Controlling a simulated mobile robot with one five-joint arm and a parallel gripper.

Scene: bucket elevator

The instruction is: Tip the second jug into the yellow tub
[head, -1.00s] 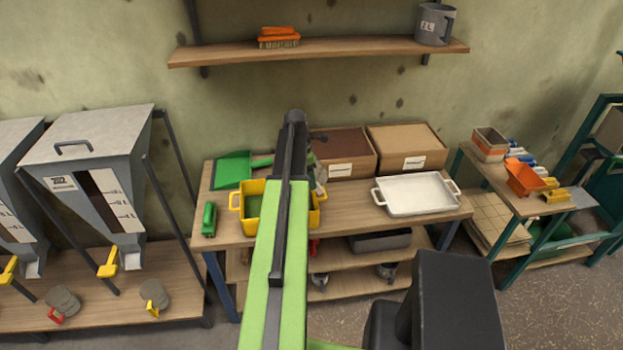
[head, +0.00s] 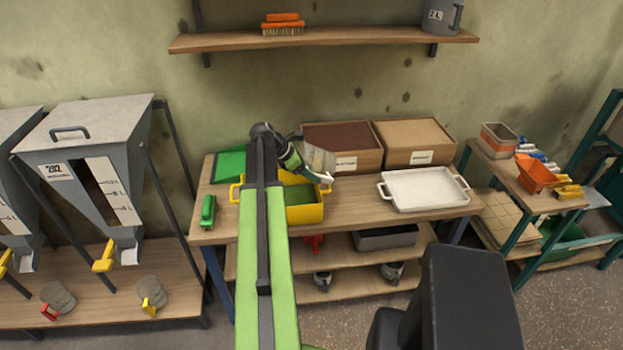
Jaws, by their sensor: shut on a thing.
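The yellow tub (head: 305,214) stands on the middle bench, with green material inside. My gripper (head: 292,160) is above the tub's back part and shut on a pale, partly see-through jug (head: 319,159). The jug is tilted and sits above the tub's back right side. My arm hides the tub's left part. I cannot tell what is in the jug, and no stream from it shows.
A white tray (head: 425,190) lies to the right on the bench, with two filled boxes (head: 342,148) behind. A green scoop (head: 208,211) and green dustpan (head: 230,164) are left. Grey hoppers (head: 85,150) stand further left. A grey jug (head: 443,16) is on the wall shelf.

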